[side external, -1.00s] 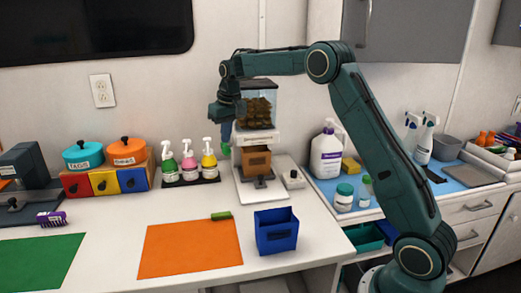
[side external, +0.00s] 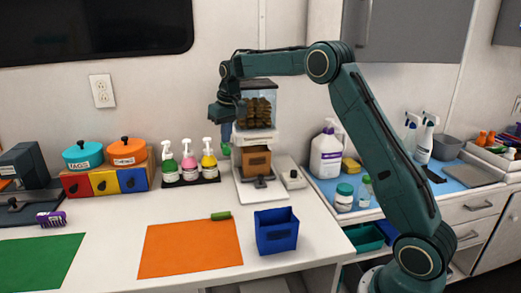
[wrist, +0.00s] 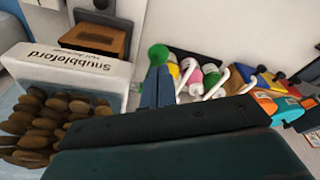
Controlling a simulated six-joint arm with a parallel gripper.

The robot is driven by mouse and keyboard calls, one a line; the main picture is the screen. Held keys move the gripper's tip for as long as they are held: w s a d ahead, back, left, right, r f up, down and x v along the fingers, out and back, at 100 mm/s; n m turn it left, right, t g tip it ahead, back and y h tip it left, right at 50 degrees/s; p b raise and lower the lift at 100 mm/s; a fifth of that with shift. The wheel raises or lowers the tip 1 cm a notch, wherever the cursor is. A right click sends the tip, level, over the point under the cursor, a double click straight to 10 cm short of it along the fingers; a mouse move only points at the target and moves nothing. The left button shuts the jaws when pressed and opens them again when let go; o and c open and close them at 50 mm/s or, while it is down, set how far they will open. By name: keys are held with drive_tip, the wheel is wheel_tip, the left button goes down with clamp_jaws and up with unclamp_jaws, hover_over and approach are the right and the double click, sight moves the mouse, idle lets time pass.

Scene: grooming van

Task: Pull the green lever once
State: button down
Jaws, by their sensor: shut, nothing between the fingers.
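The treat dispenser (side external: 258,137) stands at the back of the counter, with a clear hopper of brown pieces on top; its white face shows in the wrist view (wrist: 75,66). The green lever's round knob (side external: 225,149) is at the dispenser's left side. In the wrist view the knob (wrist: 158,54) shows just past my fingertips. My gripper (side external: 226,141) points down beside the dispenser, shut and empty, right above the knob. In the wrist view my gripper (wrist: 158,70) partly hides the lever; I cannot tell whether the tips touch it.
Three pump bottles (side external: 189,169) stand on a black tray left of the dispenser. A brown box (side external: 256,160) sits under the dispenser. A blue bin (side external: 276,232) and an orange mat (side external: 190,247) lie in front. The white counter between them is mostly clear.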

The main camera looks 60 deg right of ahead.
sight(228, 148)
drive_tip(key=shift+s+x, duration=0.25)
drive_tip(key=shift+x, duration=0.85)
drive_tip(key=shift+s+x, duration=0.2)
drive_tip(key=shift+x, duration=0.9)
drive_tip(key=shift+s+x, duration=0.25)
drive_tip(key=shift+x, duration=0.85)
drive_tip(key=shift+a+f, duration=0.1)
drive_tip(key=shift+f, duration=0.1)
drive_tip(key=shift+w+v, duration=0.25)
drive_tip(key=shift+v, duration=0.9)
drive_tip(key=shift+w+v, duration=0.25)
drive_tip(key=shift+v, duration=0.9)
drive_tip(key=shift+w+v, duration=0.2)
drive_tip(key=shift+v, duration=0.95)
drive_tip(key=shift+r, duration=0.2)
drive_tip(key=shift+w+v, duration=0.2)
drive_tip(key=shift+v, duration=0.9)
drive_tip(key=shift+w+v, duration=0.25)
drive_tip(key=shift+v, duration=0.8)
drive_tip(key=shift+d+r, duration=0.2)
drive_tip(key=shift+r, duration=0.15)
